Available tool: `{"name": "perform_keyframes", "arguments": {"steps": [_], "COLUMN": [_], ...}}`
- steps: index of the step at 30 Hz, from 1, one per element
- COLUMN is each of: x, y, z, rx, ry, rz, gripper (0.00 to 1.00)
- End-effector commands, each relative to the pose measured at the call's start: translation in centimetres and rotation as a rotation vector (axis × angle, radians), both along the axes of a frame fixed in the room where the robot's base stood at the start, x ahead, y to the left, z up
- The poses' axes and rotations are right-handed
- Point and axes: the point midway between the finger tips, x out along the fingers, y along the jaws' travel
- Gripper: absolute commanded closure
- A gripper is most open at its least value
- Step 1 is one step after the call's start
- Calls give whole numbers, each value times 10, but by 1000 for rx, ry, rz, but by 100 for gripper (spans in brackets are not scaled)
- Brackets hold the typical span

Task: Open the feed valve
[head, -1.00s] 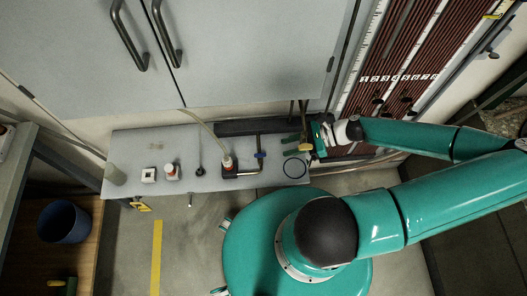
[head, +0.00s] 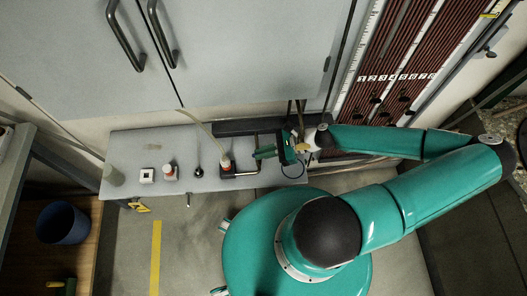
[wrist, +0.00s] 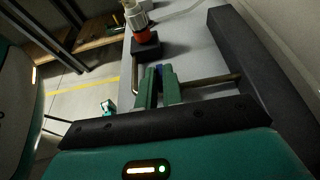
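The feed valve seems to be the small blue-handled fitting on the brass pipe at the bench. In the wrist view its blue handle (wrist: 159,69) shows at the far end of the gap between my green fingers, and the pipe (wrist: 215,84) runs crosswise beyond them. My gripper (wrist: 159,77) has its two fingers apart with a narrow gap; no firm contact with the handle shows. In the head view my gripper (head: 266,153) points left over the right part of the bench and hides most of the valve.
Cabinet doors (head: 250,50) stand behind; a manometer board (head: 395,75) is at right.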

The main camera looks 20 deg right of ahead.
Motion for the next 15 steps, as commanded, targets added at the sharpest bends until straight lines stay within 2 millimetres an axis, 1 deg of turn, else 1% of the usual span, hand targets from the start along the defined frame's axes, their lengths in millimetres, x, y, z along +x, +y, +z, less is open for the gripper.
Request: {"name": "perform_keyframes", "arguments": {"steps": [8,15], "x": [1,3], "y": [-1,-1], "z": [0,0], "rx": [-1,-4], "ry": [0,0], "rz": [8,90], "gripper": [100,100]}}
